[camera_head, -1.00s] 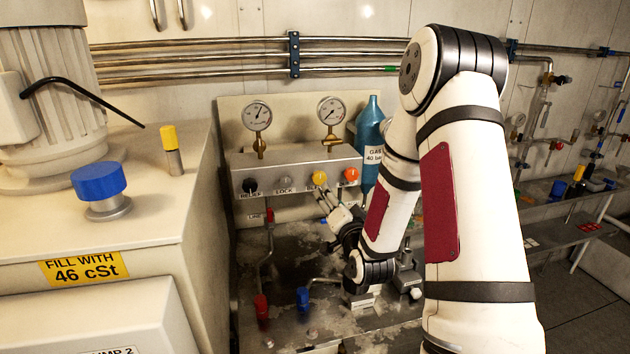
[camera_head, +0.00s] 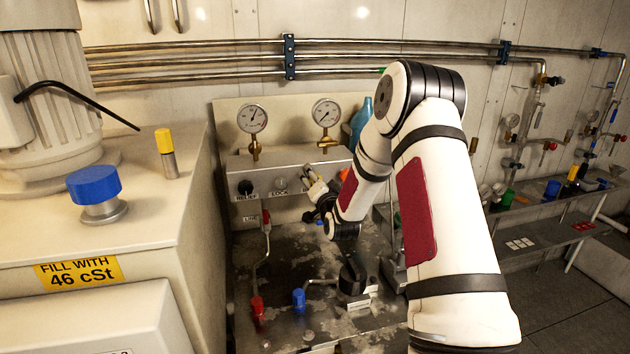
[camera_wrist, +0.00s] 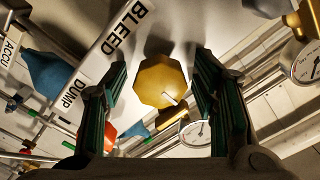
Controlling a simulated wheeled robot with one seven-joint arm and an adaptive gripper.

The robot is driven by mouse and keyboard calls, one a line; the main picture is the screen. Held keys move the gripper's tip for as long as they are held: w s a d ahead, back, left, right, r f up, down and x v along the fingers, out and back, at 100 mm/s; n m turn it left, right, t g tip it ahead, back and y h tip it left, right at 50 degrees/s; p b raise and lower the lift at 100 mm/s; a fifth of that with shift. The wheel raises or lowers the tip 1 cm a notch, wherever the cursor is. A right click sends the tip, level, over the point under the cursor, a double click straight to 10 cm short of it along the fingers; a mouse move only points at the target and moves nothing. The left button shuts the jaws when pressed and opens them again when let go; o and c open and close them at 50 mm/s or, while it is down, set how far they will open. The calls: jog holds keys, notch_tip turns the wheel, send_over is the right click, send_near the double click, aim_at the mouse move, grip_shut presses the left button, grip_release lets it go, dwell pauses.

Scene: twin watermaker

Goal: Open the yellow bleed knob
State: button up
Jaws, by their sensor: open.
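The yellow bleed knob (camera_wrist: 163,82) is a faceted knob under the BLEED label in the wrist view. It lies between the two green-padded fingers of my gripper (camera_wrist: 158,76), with a visible gap on each side. The fingers are open and hold nothing. In the head view my gripper (camera_head: 314,184) is at the front of the grey valve block (camera_head: 290,156), and it and my arm hide the yellow knob there.
A black RELIEF knob (camera_head: 245,187) and a LOCK screw (camera_head: 280,184) sit left on the block. An orange knob (camera_wrist: 110,136) is near the DUMP label. Two gauges (camera_head: 252,118) stand above. A blue bottle (camera_head: 361,122) stands behind my arm.

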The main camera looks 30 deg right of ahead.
jog(key=c, duration=1.2)
jog(key=shift+n, duration=0.3)
jog(key=n, duration=0.3)
jog(key=shift+n, duration=0.4)
jog(key=n+b, duration=0.1)
jog(key=n, duration=0.3)
jog(key=n+b, duration=0.1)
jog(key=n, duration=0.4)
jog(key=shift+n+b, duration=0.3)
jog(key=shift+n, duration=1.9)
